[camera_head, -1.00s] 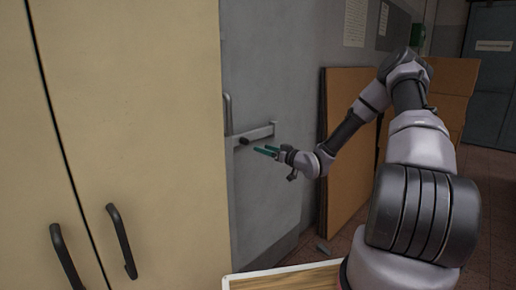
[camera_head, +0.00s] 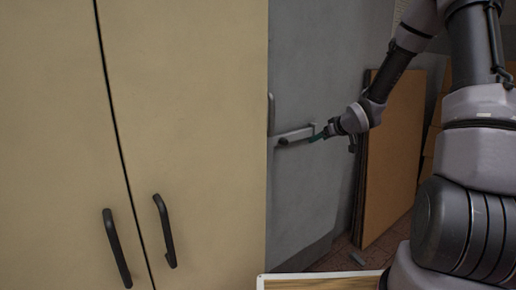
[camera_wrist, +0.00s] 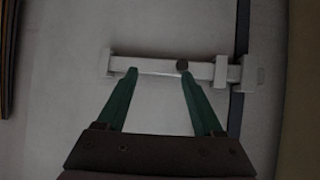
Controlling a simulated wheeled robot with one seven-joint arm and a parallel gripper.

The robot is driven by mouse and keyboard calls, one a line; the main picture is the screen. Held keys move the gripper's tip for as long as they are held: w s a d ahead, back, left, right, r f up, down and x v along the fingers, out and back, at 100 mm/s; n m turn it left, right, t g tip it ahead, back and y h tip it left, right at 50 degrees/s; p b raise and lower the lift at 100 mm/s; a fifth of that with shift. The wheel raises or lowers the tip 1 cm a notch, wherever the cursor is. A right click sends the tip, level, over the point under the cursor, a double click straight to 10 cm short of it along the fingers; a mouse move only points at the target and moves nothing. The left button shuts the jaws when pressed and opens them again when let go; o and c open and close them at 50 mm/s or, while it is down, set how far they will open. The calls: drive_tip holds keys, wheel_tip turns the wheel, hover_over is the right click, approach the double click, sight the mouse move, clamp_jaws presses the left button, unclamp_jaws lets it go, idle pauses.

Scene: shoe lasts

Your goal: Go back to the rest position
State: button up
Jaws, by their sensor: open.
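My gripper (camera_head: 322,134) is open and empty, held out in front of the grey door (camera_head: 320,80) in the head view. My arm reaches in from the right side of the head view.
A tall beige cabinet (camera_head: 190,90) with two dark handles (camera_head: 164,231) fills the left. Brown boards (camera_head: 392,150) lean against the wall at right. A light-edged surface (camera_head: 300,281) is at the bottom.

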drive_tip(key=s+d+r+m+g+h, duration=0.1)
drive_tip(key=s+d+r+m+h, duration=0.15)
drive_tip(key=s+r, duration=0.55)
drive_tip(key=s+d+r+m+g+h, duration=0.1)
drive_tip(key=s+d+r+m+h, duration=0.15)
drive_tip(key=s+r, duration=0.55)
drive_tip(key=s+a+r+m+y, duration=0.1)
drive_tip(key=s+a+r+m, duration=0.1)
drive_tip(key=s, duration=0.8)
drive_tip(key=s+a+r+m+g+y, duration=0.1)
drive_tip(key=s+a+r+m+y, duration=0.1)
drive_tip(key=s, duration=0.8)
drive_tip(key=shift+a+r, duration=0.35)
drive_tip(key=shift+r, duration=0.2)
